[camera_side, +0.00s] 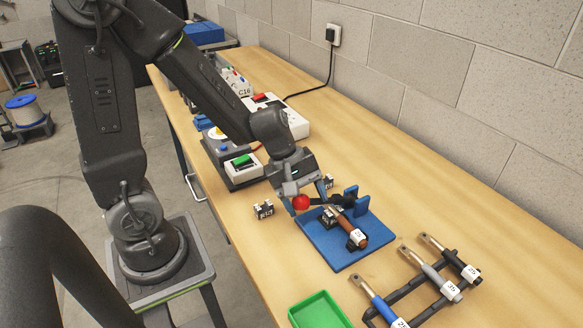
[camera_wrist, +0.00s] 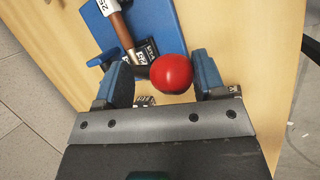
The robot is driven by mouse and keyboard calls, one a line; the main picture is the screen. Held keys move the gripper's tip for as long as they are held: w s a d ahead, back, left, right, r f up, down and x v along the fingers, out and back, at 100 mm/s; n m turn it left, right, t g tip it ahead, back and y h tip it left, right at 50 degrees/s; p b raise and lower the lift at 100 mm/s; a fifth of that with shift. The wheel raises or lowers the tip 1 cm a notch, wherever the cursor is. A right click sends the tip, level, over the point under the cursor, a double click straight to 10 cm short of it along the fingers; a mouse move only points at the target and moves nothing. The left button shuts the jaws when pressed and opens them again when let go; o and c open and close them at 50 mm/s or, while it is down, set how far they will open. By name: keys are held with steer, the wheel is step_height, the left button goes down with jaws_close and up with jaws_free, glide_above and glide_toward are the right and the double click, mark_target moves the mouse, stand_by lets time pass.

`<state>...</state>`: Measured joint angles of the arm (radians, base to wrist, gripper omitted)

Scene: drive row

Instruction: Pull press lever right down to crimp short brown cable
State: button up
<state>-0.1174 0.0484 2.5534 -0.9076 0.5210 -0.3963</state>
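The press is a blue base plate (camera_side: 336,250) with a black die block (camera_side: 331,217) on it; the plate also shows in the wrist view (camera_wrist: 170,30). The press lever ends in a red ball knob (camera_side: 301,202). The short brown cable (camera_side: 372,241) lies across the block, with a white label near its outer end; it also shows in the wrist view (camera_wrist: 122,32). My gripper (camera_side: 308,191) is at the knob. In the wrist view, my gripper (camera_wrist: 162,72) is open, with the red knob (camera_wrist: 171,73) between its blue fingers, nearer the right one. The lever's arm is mostly hidden.
A small labelled block (camera_side: 264,210) stands left of the press, and another (camera_side: 328,181) behind it. A rack (camera_side: 419,293) with several labelled cables and a green tray (camera_side: 319,312) are in front. A box with a green button (camera_side: 243,166) stands further back. The wall runs along the right.

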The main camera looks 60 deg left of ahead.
steer(key=v, duration=1.2)
steer(key=shift+r, duration=0.2)
steer(key=shift+s+a, duration=0.1)
steer(key=shift+w+r+g, duration=0.25)
steer(key=shift+r+g, duration=0.05)
steer(key=shift+c, duration=1.3)
steer(key=w+r+n+g, duration=0.1)
steer(key=w+d+r+g+y, duration=0.1)
steer(key=r, duration=0.1)
steer(key=w+d+r+n+g+y, duration=0.1)
steer(key=w+r+g, duration=0.1)
steer(key=shift+w+r+n, duration=0.1)
steer(key=shift+r+n, duration=0.1)
steer(key=shift+n, duration=0.1)
steer(key=c, duration=0.7)
steer(key=shift+w+d+r+y, duration=0.1)
steer(key=shift+w+r+y, duration=0.1)
steer(key=shift+y, duration=0.1)
jaws_close()
steer(key=shift+n, duration=0.3)
steer(key=x, duration=1.4)
steer(key=shift+s+r, duration=0.1)
steer(key=shift+s, duration=0.05)
